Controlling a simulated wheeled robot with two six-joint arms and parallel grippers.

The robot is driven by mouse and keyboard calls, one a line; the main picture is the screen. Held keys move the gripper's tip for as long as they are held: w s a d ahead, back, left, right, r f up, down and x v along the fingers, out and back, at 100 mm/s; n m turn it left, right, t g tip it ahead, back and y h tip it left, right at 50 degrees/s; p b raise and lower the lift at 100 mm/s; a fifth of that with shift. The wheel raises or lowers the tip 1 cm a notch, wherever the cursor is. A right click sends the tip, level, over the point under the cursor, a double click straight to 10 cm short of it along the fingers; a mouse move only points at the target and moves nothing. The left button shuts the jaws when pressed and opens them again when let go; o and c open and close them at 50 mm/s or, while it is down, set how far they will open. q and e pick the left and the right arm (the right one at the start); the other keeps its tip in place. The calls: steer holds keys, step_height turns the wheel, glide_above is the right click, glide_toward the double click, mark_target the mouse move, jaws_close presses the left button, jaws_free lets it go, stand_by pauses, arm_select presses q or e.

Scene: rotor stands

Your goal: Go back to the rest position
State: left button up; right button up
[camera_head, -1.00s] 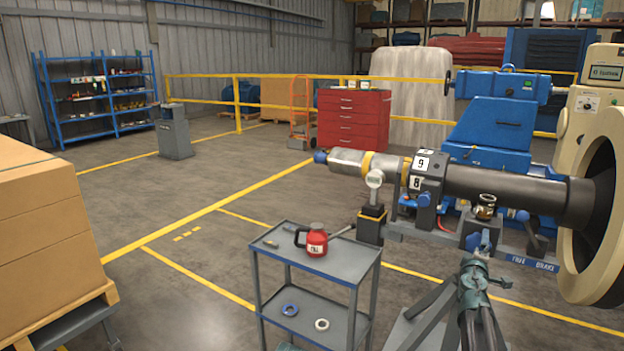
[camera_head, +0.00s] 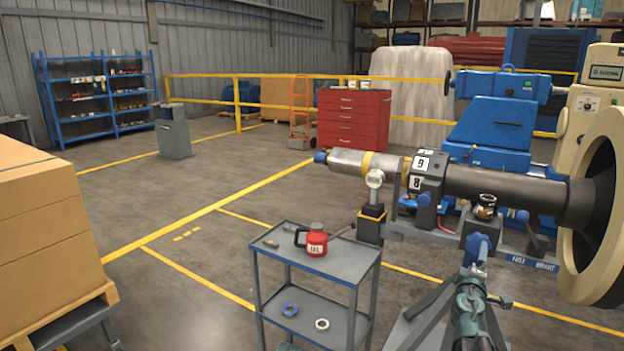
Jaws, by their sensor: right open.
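My right gripper (camera_head: 476,272) is at the lower right of the head view, at the end of my teal and grey arm, which comes up from the bottom edge. It is open, and I see nothing held in it. It shows in front of the lower part of the rotor stand (camera_head: 486,228), near a blue knob; I cannot tell how far apart they are. The dark rotor shaft (camera_head: 505,190) lies level above it, running into a large cream wheel (camera_head: 588,240) at the right. My left gripper is not in view.
A grey two-shelf cart (camera_head: 345,262) stands left of my right arm, with a red jug (camera_head: 316,240) and small tools on top and two rings below. Cardboard boxes (camera_head: 45,230) on a pallet fill the left edge.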

mark_target(479, 246)
steer(key=x, duration=0.8)
steer(key=shift+w+d, duration=0.1)
steer(key=shift+w, duration=0.2)
steer(key=shift+w+n, duration=0.1)
steer(key=shift+n, duration=0.2)
steer(key=n, duration=0.3)
steer(key=shift+r+n, duration=0.15)
steer(key=shift+n, duration=0.25)
steer(key=n, duration=0.4)
steer(key=shift+n, duration=0.4)
steer(key=shift+v, duration=2)
